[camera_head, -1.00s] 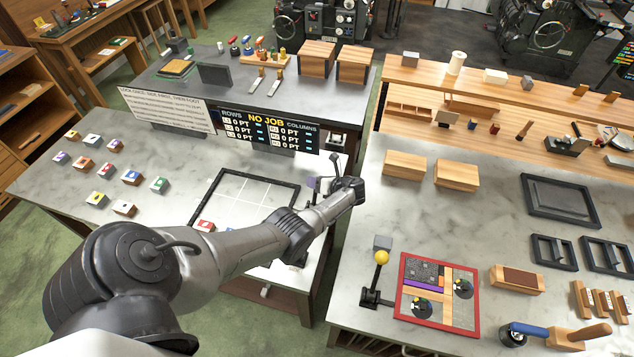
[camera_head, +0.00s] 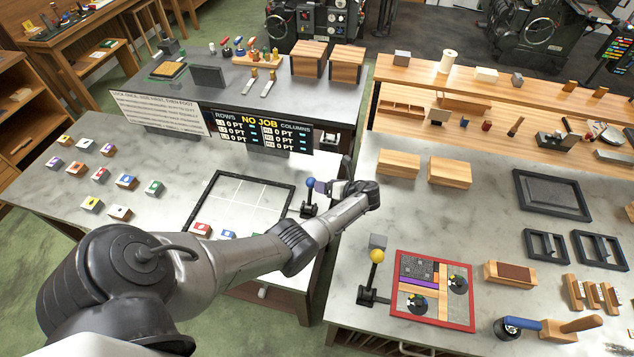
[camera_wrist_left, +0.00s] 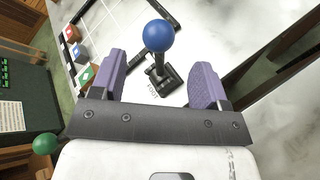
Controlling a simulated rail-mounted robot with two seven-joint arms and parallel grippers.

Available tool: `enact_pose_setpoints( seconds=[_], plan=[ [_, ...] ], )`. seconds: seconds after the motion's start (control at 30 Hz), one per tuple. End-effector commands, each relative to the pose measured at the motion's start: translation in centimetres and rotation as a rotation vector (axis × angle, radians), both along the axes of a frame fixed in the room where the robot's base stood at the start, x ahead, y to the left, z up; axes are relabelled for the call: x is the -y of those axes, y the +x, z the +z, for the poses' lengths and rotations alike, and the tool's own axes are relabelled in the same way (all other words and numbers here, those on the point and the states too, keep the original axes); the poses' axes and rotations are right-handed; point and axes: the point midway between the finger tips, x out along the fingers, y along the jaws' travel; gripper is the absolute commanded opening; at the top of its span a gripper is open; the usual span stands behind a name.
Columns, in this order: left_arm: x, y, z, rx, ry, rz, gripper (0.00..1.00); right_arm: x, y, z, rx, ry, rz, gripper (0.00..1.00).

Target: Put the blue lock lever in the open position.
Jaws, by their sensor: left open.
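The blue lock lever (camera_head: 310,183) stands at the right edge of the framed grid on the left table. Its blue ball knob (camera_wrist_left: 159,35) sits on a dark stem rising from a black base in the left wrist view. My left gripper (camera_head: 321,187) is just right of the knob in the head view, partly hidden by its own wrist. In the left wrist view its purple fingers (camera_wrist_left: 160,74) are spread apart, with the lever showing beyond and between them. I see no contact with the knob. My right gripper is not in view.
The black grid frame (camera_head: 240,203) has small coloured blocks along its near edge. A yellow-knob lever (camera_head: 376,256) stands beside the red-framed tray (camera_head: 397,285) on the right table. A green ball (camera_wrist_left: 45,143) shows at lower left in the wrist view. A gap separates the tables.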

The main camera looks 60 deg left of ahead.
Motion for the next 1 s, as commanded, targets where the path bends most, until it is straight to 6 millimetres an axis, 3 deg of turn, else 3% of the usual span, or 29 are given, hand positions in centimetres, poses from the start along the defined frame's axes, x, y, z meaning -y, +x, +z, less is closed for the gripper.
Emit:
enact_pose_setpoints(
  seconds=[0.2, 0.4, 1.0],
  plan=[
    [3.1, 1.5, 1.6, 0.003, -0.001, -0.002, 0.69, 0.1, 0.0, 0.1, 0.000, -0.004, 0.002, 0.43],
    [4.6, 2.3, 2.4, 0.002, -0.001, -0.001, 0.69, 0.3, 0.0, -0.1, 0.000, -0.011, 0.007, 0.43],
    [5.2, 2.5, 2.7, 0.001, -0.001, 0.000, 0.69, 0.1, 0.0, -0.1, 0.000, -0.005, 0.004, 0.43]
  ],
)
